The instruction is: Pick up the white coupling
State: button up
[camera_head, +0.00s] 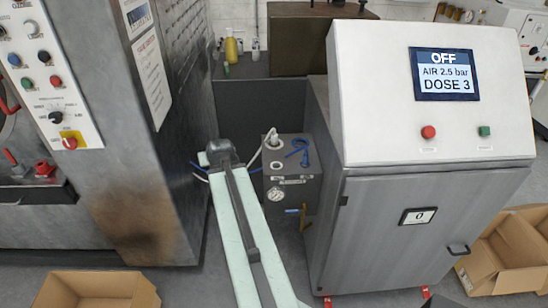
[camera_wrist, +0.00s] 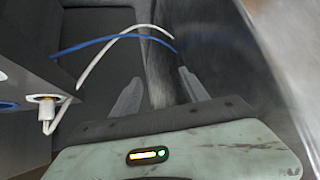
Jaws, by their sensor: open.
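The white coupling (camera_head: 272,138) appears as a small pale fitting on top of a small grey unit (camera_head: 292,186), with a white hose at it. In the wrist view a white fitting with a bent white hose, likely the same coupling (camera_wrist: 47,103), shows at the left on the unit's face. My gripper (camera_wrist: 158,77) is open and empty, its two grey fingers spread, to the right of the fitting and apart from it. In the head view the end of my arm is left of the unit; the fingers are hidden there.
A blue hose (camera_wrist: 85,46) and a white hose cross ahead of the fingers. A large steel machine (camera_head: 150,130) stands close on the left, and a grey control cabinet (camera_head: 415,235) on the right. Cardboard boxes (camera_head: 95,280) lie on the floor.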

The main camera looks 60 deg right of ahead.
jog(key=s+d+f+m+h+b, duration=0.15)
jog(key=s+d, duration=0.35)
jog(key=d, duration=0.5)
jog(key=m+h+b, duration=0.2)
jog(key=h+b, duration=0.1)
jog(key=h, duration=0.1)
send_near(274, 139)
jog(key=x, duration=0.2)
jog(key=shift+w+f, duration=0.2)
jog(key=shift+w, duration=0.15)
jog(key=shift+s+d+r+m+h, duration=0.2)
jog(key=shift+s+d+m+h, duration=0.05)
jog(key=shift+h, duration=0.1)
jog(key=b+x, duration=0.1)
jog(key=x, duration=0.1)
jog(key=b+x, duration=0.1)
jog(key=x, duration=0.2)
jog(key=b+x, duration=0.1)
jog(key=x, duration=0.1)
jog(key=shift+w+d+f, duration=0.1)
jog(key=shift+w+f, duration=0.05)
jog(key=shift+f, duration=0.35)
jog(key=shift+r, duration=0.1)
grip_shut()
